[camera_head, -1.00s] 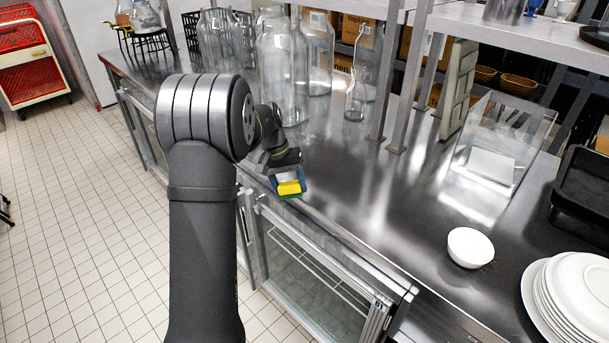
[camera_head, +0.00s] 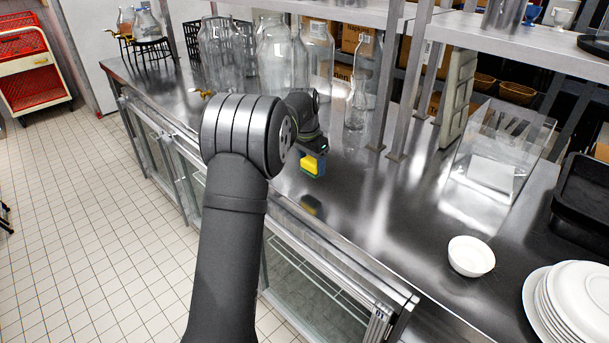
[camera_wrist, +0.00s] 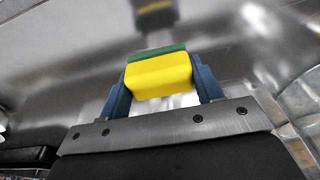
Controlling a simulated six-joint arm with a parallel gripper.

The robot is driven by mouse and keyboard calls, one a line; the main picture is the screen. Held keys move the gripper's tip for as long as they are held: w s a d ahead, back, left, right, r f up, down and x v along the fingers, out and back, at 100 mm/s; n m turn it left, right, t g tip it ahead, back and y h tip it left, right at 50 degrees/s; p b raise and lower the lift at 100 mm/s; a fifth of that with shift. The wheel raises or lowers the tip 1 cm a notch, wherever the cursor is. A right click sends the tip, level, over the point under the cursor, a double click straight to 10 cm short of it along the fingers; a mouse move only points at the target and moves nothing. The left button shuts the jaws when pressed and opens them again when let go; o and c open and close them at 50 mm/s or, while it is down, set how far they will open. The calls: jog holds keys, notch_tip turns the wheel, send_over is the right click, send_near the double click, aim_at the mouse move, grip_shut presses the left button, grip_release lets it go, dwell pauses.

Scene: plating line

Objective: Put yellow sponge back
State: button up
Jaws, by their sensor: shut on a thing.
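The yellow sponge (camera_head: 309,165), with a green layer on one face, is held over the steel counter (camera_head: 400,230). My gripper (camera_head: 311,167) is shut on it. In the wrist view the sponge (camera_wrist: 160,76) sits between the two blue fingers of my gripper (camera_wrist: 162,82). Its green side faces away from the wrist. The sponge is above the counter and apart from it; its reflection shows on the steel below.
Several glass jars and bottles (camera_head: 355,105) stand behind my gripper. A clear bin (camera_head: 490,160), a white bowl (camera_head: 471,256), stacked white plates (camera_head: 575,305) and black trays (camera_head: 585,200) are on the right. The middle of the counter is clear. Shelf posts (camera_head: 408,90) rise behind.

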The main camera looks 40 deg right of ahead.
aim_at(304, 158)
jog(key=w+f, duration=0.1)
jog(key=w, duration=0.1)
jog(key=shift+w+a+f, duration=0.15)
jog(key=shift+w+f, duration=0.2)
jog(key=shift+f, duration=1.95)
jog(key=shift+f, duration=0.1)
jog(key=o, duration=1.1)
jog(key=r, duration=0.4)
jog(key=a+r, duration=0.1)
jog(key=r, duration=0.3)
jog(key=a+r, duration=0.1)
jog(key=r, duration=0.3)
